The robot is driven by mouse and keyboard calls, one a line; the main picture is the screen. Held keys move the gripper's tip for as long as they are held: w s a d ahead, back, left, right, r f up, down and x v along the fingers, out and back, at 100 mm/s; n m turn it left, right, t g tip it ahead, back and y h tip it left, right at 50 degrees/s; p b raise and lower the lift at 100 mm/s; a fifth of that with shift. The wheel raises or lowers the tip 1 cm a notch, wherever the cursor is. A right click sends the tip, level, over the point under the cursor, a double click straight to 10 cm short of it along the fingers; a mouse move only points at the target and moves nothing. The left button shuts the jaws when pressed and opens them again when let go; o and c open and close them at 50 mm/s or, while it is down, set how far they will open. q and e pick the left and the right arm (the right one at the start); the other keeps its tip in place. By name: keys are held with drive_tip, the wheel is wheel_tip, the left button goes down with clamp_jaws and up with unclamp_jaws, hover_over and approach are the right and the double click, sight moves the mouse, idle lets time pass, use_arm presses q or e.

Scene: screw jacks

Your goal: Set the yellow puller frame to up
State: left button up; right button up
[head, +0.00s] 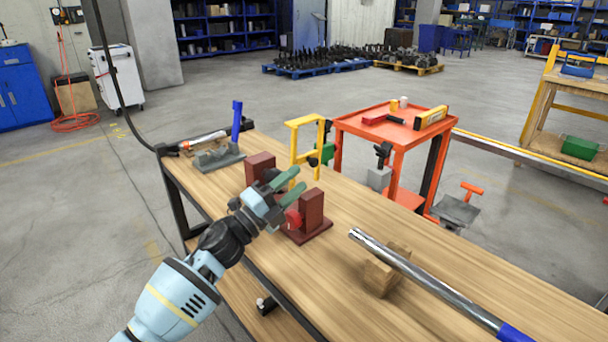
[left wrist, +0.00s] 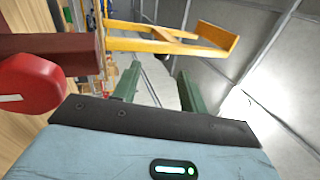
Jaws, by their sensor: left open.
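The yellow puller frame (head: 293,143) stands on the wooden workbench near its far edge, with two uprights and a crossbar. In the left wrist view the yellow frame (left wrist: 160,47) lies across the top, beyond my fingertips. My left gripper (head: 292,182) is open and empty, above the bench beside a dark red jack (head: 313,213) with a red round knob (head: 293,219). The fingers also show in the left wrist view (left wrist: 157,75), apart from the frame. A second dark red block (head: 260,166) stands behind the gripper, partly hidden. My right gripper is not in view.
A long metal bar (head: 400,262) with a blue end rests on a wooden block (head: 380,276) at the right. A blue-handled grey tool (head: 221,156) stands at the bench's far left. An orange cart (head: 388,140) is beyond the bench.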

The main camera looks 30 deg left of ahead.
use_arm(q)
drive_tip(key=v, duration=0.3)
drive_tip(key=shift+s, duration=0.1)
idle(0.4)
